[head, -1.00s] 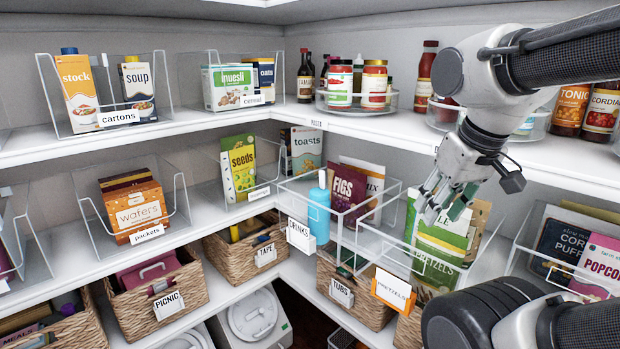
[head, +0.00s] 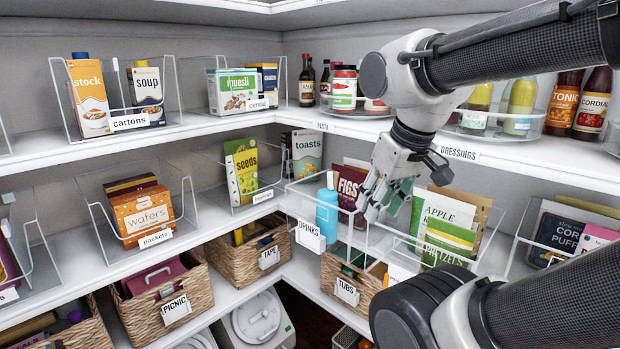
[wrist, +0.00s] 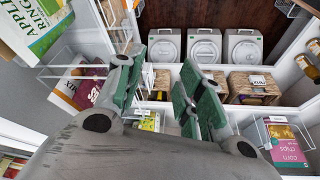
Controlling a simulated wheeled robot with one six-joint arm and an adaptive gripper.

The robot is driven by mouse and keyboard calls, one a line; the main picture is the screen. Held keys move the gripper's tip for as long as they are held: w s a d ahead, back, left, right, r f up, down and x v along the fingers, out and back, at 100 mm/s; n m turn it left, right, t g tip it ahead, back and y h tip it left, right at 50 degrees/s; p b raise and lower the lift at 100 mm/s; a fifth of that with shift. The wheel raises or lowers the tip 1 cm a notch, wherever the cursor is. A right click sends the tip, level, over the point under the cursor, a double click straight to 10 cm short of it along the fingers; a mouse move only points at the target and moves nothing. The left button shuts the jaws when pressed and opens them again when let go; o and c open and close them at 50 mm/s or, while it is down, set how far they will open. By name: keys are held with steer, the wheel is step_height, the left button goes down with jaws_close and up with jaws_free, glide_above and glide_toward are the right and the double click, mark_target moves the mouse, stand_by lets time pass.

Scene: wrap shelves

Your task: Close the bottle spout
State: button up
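A light blue bottle (head: 327,214) stands upright at the left end of a clear bin labelled drinks. Its narrow spout (head: 331,180) sticks up from the top; its exact position is too small to tell. My gripper (head: 382,212) hangs fingers-down to the right of the bottle, apart from it, in front of the figs packet (head: 349,186). In the wrist view, my gripper (wrist: 155,85) has its green-padded fingers spread with nothing between them. I cannot make out the bottle in the wrist view.
The drinks label (head: 310,236) and clear bin walls stand around the bottle. Snack packets, among them apple rings (head: 445,218), stand to the right. A toasts box (head: 306,152) is behind the bottle. The shelf above, with its jars (head: 344,88), overhangs behind my wrist.

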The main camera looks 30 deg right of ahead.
steer(key=w, duration=0.1)
steer(key=m+g, duration=0.4)
steer(key=m, duration=1)
glide_toward(330, 172)
step_height(330, 172, down, 4)
steer(key=shift+w+r, duration=0.15)
step_height(330, 172, down, 8)
steer(key=shift+w+d+r, duration=0.1)
jaws_close()
